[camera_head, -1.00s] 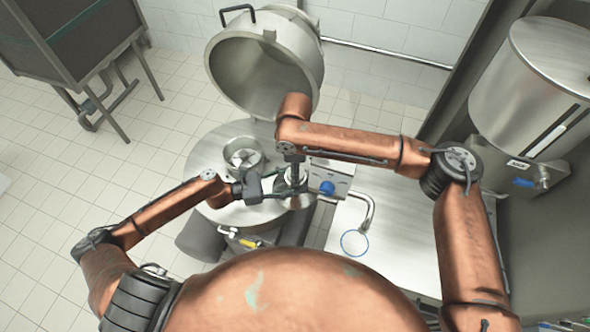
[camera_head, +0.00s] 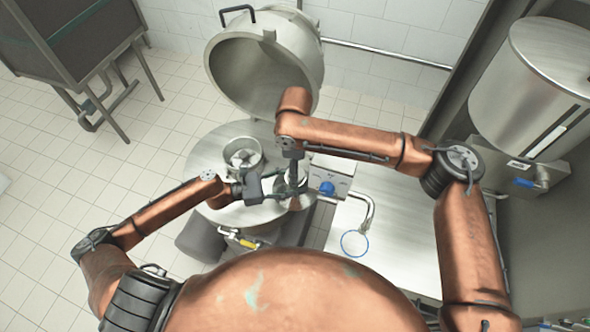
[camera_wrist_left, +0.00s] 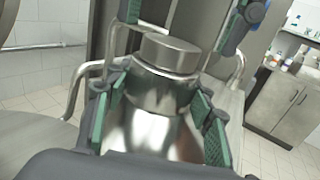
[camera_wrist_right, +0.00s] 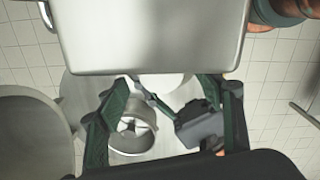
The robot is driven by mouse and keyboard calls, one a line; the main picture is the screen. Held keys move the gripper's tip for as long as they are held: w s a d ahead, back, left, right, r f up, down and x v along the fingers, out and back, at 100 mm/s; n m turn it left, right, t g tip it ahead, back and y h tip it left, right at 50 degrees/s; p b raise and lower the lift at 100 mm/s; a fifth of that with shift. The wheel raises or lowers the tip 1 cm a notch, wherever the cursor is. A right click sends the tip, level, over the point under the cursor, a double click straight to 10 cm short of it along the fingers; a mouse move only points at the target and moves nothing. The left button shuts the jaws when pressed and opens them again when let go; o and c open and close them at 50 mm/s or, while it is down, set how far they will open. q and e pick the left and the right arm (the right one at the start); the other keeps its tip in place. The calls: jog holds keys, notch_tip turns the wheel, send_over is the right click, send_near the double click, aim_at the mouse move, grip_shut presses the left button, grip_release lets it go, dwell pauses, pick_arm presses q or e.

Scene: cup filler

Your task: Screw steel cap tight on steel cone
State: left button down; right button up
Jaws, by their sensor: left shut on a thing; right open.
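The steel cone (camera_wrist_left: 150,135) stands upright in the left wrist view, with its narrow neck up. The steel cap (camera_wrist_left: 170,53) sits on the neck; I cannot tell how tight it is. My left gripper (camera_head: 276,190) is shut on the cone, its green pads on either side of the neck. My right gripper (camera_wrist_left: 188,15) comes from above, its open fingers apart on both sides of the cap. In the right wrist view a pale round top shows between the open fingers, partly hidden. In the head view my grippers largely cover cone and cap.
A steel bowl (camera_head: 243,157) stands on the round filler plate (camera_head: 205,160), left of the grippers. A control box (camera_head: 331,180) with a blue knob and a bent tap (camera_head: 368,210) are close on the right. The large open lid (camera_head: 262,75) is behind.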

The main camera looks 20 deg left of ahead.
notch_tip(320, 180, up, 10)
dwell(0.4)
dwell(0.4)
